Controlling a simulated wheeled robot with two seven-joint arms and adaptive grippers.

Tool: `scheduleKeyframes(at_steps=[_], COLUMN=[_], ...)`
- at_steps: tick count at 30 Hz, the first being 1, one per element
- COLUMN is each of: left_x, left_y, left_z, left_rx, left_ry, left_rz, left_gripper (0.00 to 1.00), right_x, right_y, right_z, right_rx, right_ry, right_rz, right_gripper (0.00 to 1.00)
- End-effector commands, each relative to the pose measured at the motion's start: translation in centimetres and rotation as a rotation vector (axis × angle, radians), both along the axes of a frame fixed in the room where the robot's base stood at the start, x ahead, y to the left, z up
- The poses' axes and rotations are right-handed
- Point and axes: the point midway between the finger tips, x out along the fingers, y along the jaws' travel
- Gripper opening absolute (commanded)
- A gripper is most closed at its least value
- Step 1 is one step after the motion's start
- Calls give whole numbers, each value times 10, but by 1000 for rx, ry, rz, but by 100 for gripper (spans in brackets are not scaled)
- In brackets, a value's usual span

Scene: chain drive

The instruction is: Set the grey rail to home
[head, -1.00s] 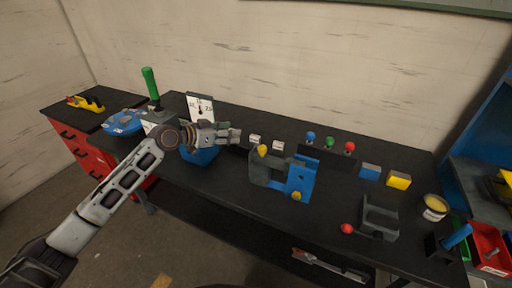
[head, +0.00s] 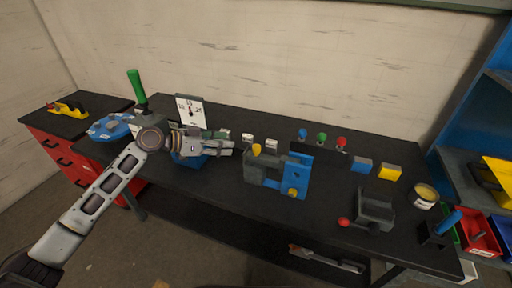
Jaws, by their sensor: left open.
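A grey bracket-like fixture (head: 375,208) with a red ball knob (head: 344,222) stands at the bench's right front. A grey and blue fixture (head: 295,178) with yellow knobs (head: 257,149) stands mid-bench. I cannot tell for sure which grey part is the rail. My left gripper (head: 226,143) is open and empty, its fingers pointing right, above the bench between the dial plate (head: 190,110) and the grey and blue fixture. It partly hides a blue part (head: 192,161) below it. My right gripper does not show.
A green upright handle (head: 137,86) stands at the left, by a blue disc (head: 111,127). Blue, green and red knobs (head: 321,138) line the back. Blue and yellow blocks (head: 390,171), a round tin (head: 425,195) and a blue handle (head: 447,222) are at the right.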

Motion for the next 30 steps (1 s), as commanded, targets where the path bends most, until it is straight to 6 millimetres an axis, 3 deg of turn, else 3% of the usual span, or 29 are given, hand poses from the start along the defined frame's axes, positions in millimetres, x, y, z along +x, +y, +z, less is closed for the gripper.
scheduleKeyframes(at_steps=[10, 30], left_x=[-4, -4], left_y=[0, 4], left_z=[-4, -9], left_rx=[63, 64], left_ry=[-84, -85], left_rz=[-60, -61], left_gripper=[50, 50], right_x=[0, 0], right_y=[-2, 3], right_z=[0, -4], right_rx=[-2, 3], right_ry=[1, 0], right_rz=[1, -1], right_gripper=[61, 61])
